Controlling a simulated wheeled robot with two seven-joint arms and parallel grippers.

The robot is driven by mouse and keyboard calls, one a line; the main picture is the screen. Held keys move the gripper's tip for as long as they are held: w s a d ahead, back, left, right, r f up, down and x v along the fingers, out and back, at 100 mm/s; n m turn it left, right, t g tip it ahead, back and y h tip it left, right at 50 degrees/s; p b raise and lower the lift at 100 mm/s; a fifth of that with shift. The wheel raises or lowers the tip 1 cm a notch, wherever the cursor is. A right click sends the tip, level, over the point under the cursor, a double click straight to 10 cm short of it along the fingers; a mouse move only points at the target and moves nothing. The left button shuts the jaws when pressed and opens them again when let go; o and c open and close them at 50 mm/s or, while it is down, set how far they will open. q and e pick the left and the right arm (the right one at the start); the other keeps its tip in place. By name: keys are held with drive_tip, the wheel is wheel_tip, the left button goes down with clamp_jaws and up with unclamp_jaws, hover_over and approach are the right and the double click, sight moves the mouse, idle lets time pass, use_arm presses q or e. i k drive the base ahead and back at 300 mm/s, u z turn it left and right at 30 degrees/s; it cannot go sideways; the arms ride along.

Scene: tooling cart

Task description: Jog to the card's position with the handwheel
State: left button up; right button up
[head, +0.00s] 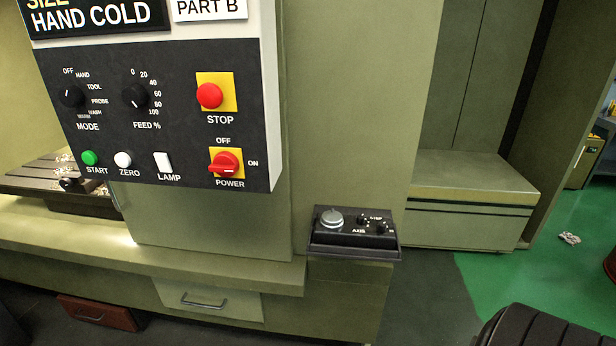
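The handwheel (332,219) is a round grey knob on the left of a small black pendant box (353,241), which sits on a ledge right of the control panel. Two small black knobs marked AXIS (362,220) and STEP (380,227) are beside it; their settings are too small to read. A card (208,9) at the top edge reads PART B. Neither gripper is in view.
The control panel (180,125) carries MODE (71,96) and FEED (135,95) dials, a red STOP button (210,95), a red POWER switch (226,164), and START, ZERO and LAMP buttons. A slotted table (45,171) with chips is at left. Green floor (560,265) lies right.

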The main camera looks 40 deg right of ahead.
sight(330, 221)
drive_tip(key=u, duration=2.25)
drive_tip(key=k, duration=0.5)
drive_tip(key=z, duration=2.7)
